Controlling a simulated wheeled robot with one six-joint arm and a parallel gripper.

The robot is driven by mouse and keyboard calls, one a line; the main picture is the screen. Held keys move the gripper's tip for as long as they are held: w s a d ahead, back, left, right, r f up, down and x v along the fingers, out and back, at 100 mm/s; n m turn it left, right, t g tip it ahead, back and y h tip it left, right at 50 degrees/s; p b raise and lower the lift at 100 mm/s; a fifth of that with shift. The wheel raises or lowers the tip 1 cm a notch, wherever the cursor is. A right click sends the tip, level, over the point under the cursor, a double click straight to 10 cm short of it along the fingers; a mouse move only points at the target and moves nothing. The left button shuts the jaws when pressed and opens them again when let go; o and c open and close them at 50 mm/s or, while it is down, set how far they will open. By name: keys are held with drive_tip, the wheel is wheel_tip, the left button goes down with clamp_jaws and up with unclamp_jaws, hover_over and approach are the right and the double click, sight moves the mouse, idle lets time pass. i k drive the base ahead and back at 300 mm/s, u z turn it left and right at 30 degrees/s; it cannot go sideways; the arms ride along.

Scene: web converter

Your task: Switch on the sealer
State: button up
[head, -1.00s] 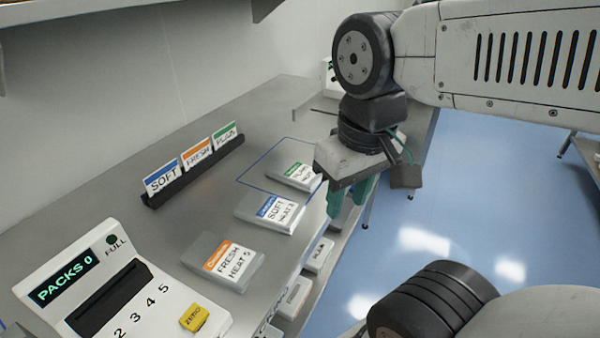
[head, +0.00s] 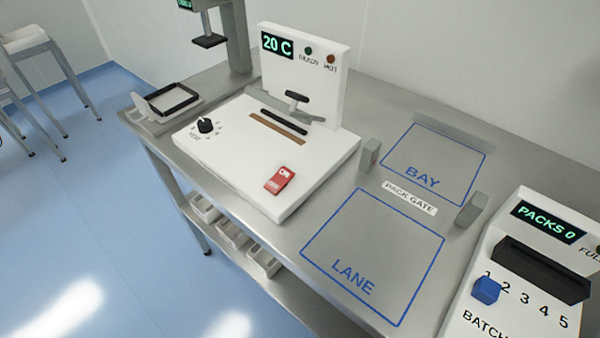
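The sealer (head: 235,165) is a white machine on the steel bench, left of the picture's middle. Its upright panel has a green display (head: 276,45) reading 20 C, with two small lamps beside it. A red rocker switch (head: 280,180) marked ON sits on its front right; its exact position is hard to tell. A black dial (head: 205,126) is on its left, and a dark sealing bar with a handle (head: 297,97) lies below the panel. My gripper is not in view now.
Right of the sealer are the blue outlined LANE (head: 318,226) and BAY (head: 398,140), with grey gate posts (head: 370,155) between them. A black-framed tray (head: 172,100) is at the left. LANE and BAY are empty.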

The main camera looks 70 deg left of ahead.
sight(280, 179)
drive_tip(key=u, duration=2.25)
